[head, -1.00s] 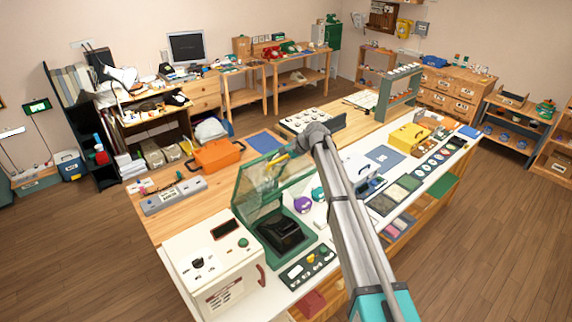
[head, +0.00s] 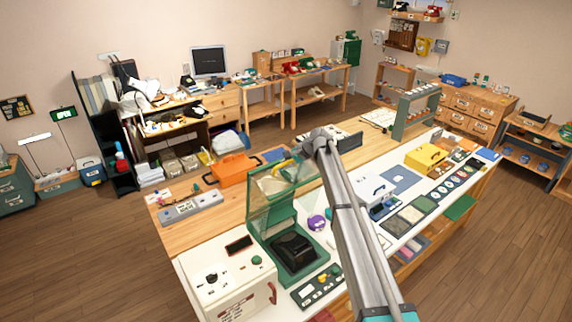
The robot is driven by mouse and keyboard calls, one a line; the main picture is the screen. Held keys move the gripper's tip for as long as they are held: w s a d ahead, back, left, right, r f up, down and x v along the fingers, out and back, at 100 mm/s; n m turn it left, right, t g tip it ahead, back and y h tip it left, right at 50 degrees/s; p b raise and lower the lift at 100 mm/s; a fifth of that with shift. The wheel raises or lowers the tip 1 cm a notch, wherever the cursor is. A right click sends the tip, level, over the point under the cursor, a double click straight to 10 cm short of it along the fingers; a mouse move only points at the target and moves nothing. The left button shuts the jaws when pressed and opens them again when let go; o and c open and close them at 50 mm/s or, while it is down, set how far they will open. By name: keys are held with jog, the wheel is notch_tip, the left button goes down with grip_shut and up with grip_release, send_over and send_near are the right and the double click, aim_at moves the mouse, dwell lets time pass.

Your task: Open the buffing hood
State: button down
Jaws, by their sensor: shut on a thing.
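The buffing hood (head: 270,212) is a clear green cover with a green frame. It stands raised at the back of its green base, which holds a black buffing unit (head: 295,250), on the near left part of the bench. My arm reaches in from the lower right, and its wrist bends over beside the upper right of the hood. My gripper (head: 298,168) is at the hood's upper right edge and is shut on it. The arm and the tinted cover partly hide the fingers and the exact contact.
A white box with knobs (head: 225,275) stands left of the hood, and a dark control panel (head: 317,287) lies in front. A purple dial phone part (head: 317,222) sits to the right. An orange toolbox (head: 233,170) is behind. Open wood floor surrounds the bench.

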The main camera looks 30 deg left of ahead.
jog(key=c, duration=0.6)
grip_release()
jog(key=shift+c, duration=0.2)
